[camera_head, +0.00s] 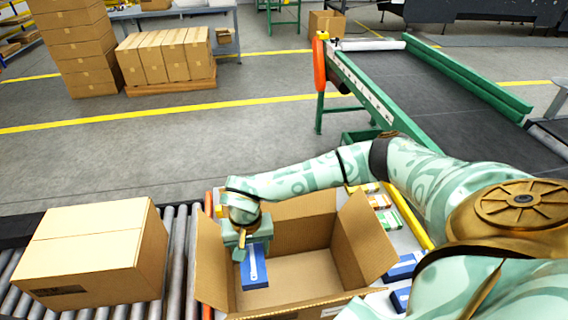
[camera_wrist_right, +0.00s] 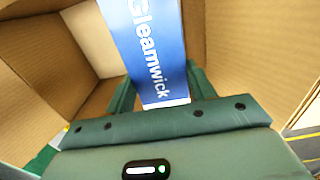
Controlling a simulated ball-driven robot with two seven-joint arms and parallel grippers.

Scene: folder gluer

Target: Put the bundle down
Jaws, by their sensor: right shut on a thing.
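The bundle (camera_head: 255,267) is blue with a white band and is held at the left side inside an open cardboard box (camera_head: 365,238). My right gripper (camera_head: 243,247) is shut on it from above. In the right wrist view the bundle (camera_wrist_right: 148,45) shows the word "Gleamwick", and its near end sits between the fingers of my right gripper (camera_wrist_right: 158,92). The box floor shows beside the bundle. I cannot tell whether the bundle touches the floor. My left gripper is not in view.
A closed carton (camera_head: 95,250) stands on the roller conveyor (camera_head: 180,250) left of the open box. Blue packs (camera_head: 402,267) and smaller coloured packs (camera_head: 385,215) lie right of the box, partly behind my right arm. A green-framed belt conveyor (camera_head: 430,100) stands beyond.

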